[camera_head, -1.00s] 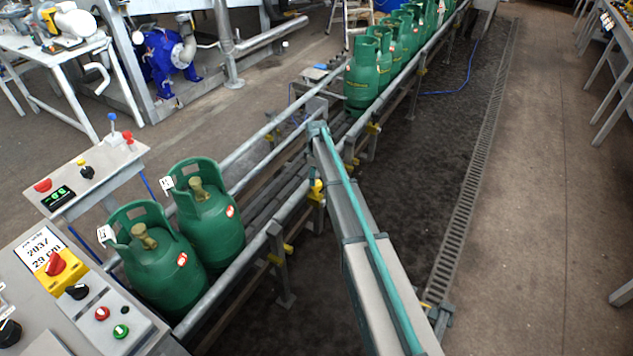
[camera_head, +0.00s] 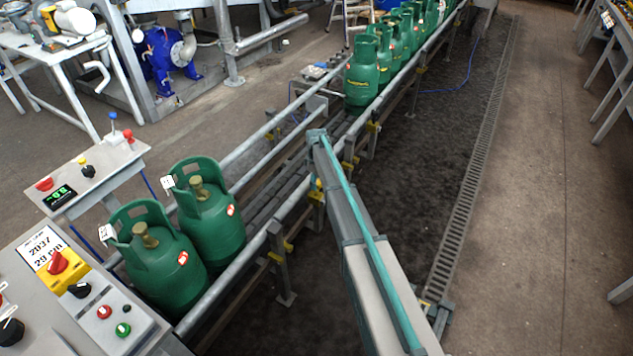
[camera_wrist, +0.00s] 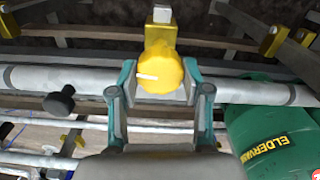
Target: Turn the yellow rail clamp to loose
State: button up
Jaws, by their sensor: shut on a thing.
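The yellow rail clamp (camera_wrist: 160,62) shows in the wrist view as a rounded yellow knob with a white mark on its left part, pointing left. A pale square stub stands at its far end. My gripper (camera_wrist: 160,78) has its two teal fingers on either side of the knob, shut on it. The clamp sits at the pale round rail (camera_wrist: 60,80) that runs across the view. In the head view my arm covers the gripper, and I cannot tell which yellow part there is this clamp.
A green cylinder (camera_wrist: 270,135) stands close at the right in the wrist view, and a black knob (camera_wrist: 60,101) is at the left. In the head view, two green cylinders (camera_head: 205,225) stand at the near conveyor end; several more (camera_head: 362,80) queue farther back. A control panel (camera_head: 140,320) is at lower left.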

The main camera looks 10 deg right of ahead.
jog(key=shift+m, duration=0.3)
jog(key=shift+c, duration=0.4)
jog(key=m+b, duration=0.1)
jog(key=m, duration=0.1)
jog(key=shift+f+m, duration=0.1)
jog(key=shift+m, duration=0.3)
jog(key=m+b, duration=0.1)
jog(key=m, duration=0.3)
jog(key=shift+b, duration=0.3)
jog(key=m, duration=0.5)
jog(key=shift+b, duration=0.4)
jog(key=shift+m, duration=1.9)
jog(key=o, duration=1.2)
jog(key=shift+c, duration=0.2)
notch_tip(320, 180, up, 12)
jog(key=shift+b, duration=0.3)
